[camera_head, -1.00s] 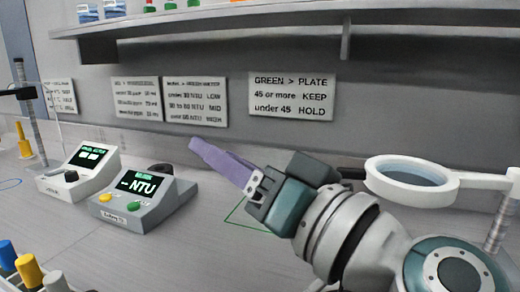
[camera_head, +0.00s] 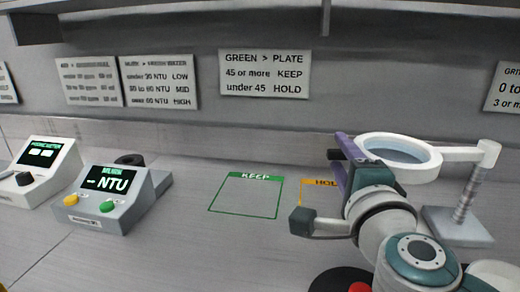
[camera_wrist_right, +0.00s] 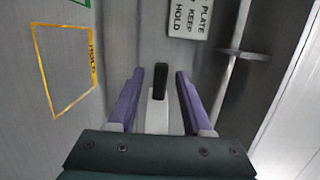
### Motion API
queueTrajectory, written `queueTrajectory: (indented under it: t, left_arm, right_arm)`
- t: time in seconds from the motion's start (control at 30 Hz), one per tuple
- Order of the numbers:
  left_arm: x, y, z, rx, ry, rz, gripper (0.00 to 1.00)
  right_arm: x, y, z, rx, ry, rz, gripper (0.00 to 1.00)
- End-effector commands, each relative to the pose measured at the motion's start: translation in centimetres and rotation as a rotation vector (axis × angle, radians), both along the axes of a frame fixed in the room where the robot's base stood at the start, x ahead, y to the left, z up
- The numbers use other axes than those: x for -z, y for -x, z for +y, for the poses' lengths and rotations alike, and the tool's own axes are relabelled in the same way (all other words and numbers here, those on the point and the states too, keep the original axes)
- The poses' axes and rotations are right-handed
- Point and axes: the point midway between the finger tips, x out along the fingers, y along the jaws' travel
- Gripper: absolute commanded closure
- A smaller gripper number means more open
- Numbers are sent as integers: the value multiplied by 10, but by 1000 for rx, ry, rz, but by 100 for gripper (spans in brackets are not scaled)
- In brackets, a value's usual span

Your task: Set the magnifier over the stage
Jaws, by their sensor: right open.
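The magnifier (camera_head: 436,158) is a white ring with a clear lens on a white arm, joined to a ribbed post on a grey base (camera_head: 457,226) at the right of the head view. A short black handle (camera_head: 334,154) sticks out at the ring's left side. My right gripper (camera_head: 341,160) has purple fingers and is open beside the ring. In the right wrist view, the black handle (camera_wrist_right: 160,84) and its white stem lie between the open fingers (camera_wrist_right: 160,72), with gaps on both sides. I cannot make out the stage. My left gripper is out of view.
A green KEEP square (camera_head: 247,196) and a partly hidden orange HOLD square (camera_head: 320,183) mark the bench. Two meters, one white (camera_head: 50,150) and one grey (camera_head: 118,205), stand at the left. A shelf (camera_head: 190,8) runs above.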

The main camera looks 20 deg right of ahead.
Motion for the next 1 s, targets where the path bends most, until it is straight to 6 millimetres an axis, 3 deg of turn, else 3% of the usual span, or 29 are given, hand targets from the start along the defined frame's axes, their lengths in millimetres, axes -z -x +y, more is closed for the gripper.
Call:
queueTrajectory:
  t: [0.13, 0.4, 0.83, 1.0]
  left_arm:
    - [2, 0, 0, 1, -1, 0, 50]
    - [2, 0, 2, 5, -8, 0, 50]
    - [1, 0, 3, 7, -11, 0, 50]
    - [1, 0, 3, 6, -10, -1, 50]
  right_arm:
    - [0, -10, -4, 0, 0, -1, 50]
    - [0, -11, -4, -1, 1, 0, 50]
    - [0, -11, -4, -1, 1, 0, 98]
    - [0, -11, -4, -1, 1, 0, 100]
